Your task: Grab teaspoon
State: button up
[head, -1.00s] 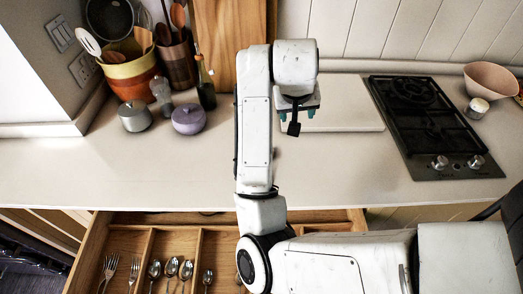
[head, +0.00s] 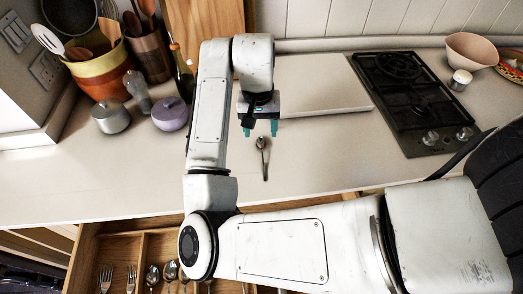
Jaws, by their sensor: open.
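A teaspoon (head: 263,157) lies alone on the pale countertop, its bowl toward the back and its handle toward the drawer. My gripper (head: 260,130) is open and empty, with its teal fingertips pointing down above the spoon's bowl end. I cannot tell the exact height between them. More spoons (head: 162,274) and forks (head: 118,277) lie in separate compartments of the open wooden drawer (head: 142,246) below the counter. My arm hides part of the drawer.
A white board (head: 315,85) lies behind the gripper. A black gas hob (head: 418,105) is to the right. A grey pot (head: 110,118), a lilac pot (head: 170,115), a bottle (head: 182,75) and utensil holders stand at the left. The counter around the teaspoon is clear.

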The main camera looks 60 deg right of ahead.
aim_at(261, 145)
notch_tip(261, 145, down, 5)
jog(key=shift+d+f+p, duration=0.1)
jog(key=shift+d+p, duration=0.05)
jog(key=shift+p, duration=0.15)
jog(key=c, duration=1.1)
